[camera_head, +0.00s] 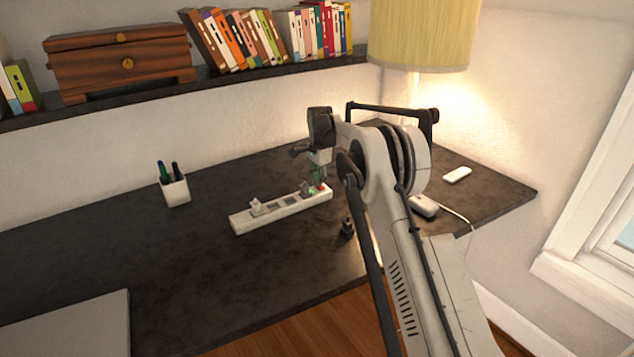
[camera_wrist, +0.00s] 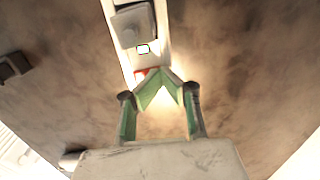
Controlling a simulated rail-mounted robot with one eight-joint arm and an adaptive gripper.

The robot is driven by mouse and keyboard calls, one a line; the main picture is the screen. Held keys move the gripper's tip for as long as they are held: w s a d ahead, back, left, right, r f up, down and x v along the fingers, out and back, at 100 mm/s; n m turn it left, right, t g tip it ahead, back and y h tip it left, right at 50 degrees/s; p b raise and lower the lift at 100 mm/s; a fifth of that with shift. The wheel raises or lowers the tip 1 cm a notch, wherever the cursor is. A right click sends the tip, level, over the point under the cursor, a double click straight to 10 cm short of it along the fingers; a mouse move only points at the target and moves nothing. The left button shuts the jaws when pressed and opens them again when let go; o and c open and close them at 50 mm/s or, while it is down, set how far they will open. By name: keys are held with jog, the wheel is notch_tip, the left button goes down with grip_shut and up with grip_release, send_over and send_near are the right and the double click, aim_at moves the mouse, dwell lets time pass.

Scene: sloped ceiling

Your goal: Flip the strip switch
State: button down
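The white power strip (camera_head: 280,214) lies on the dark desk, with plugs and sockets along its top. Its red switch (camera_head: 322,187) is at the right end; it also shows in the wrist view (camera_wrist: 140,75), partly hidden by my fingertips. A small outlined light spot (camera_wrist: 143,49) shows on the strip just beyond the switch. My gripper (camera_head: 319,181) points down over the switch end of the strip. In the wrist view its green-padded fingers (camera_wrist: 163,73) meet at the tips, with nothing seen between them. The tips are beside the switch; I cannot tell whether they touch it.
A pen cup (camera_head: 174,189) stands left, a lamp (camera_head: 420,35) behind. A white device with a cord (camera_head: 424,205) and a white box (camera_head: 457,174) lie right. A shelf (camera_head: 232,80) overhangs the back.

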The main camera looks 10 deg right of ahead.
notch_tip(320, 180, up, 14)
jog(key=w+p, duration=0.2)
jog(key=s+a+r+n+t, duration=0.2)
jog(key=s+r+n, duration=0.1)
jog(key=s+r, duration=0.8)
jog(key=s+r+n+t, duration=0.1)
jog(key=s+r+n, duration=0.2)
jog(key=s+r, duration=0.8)
jog(key=s+f+n+t, duration=0.1)
jog(key=s+f+n, duration=0.1)
jog(key=s, duration=0.8)
jog(key=s+f+n+t, duration=0.1)
jog(key=s+f+n, duration=0.1)
jog(key=s, duration=0.8)
jog(key=s+f+n+t, duration=0.1)
jog(key=s+f, duration=0.4)
jog(key=s, duration=0.3)
jog(key=s+f+n, duration=0.2)
jog(key=s+f, duration=0.4)
jog(key=s, duration=0.2)
jog(key=shift+s+a+n+t, duration=0.3)
jog(key=shift+s+t, duration=0.1)
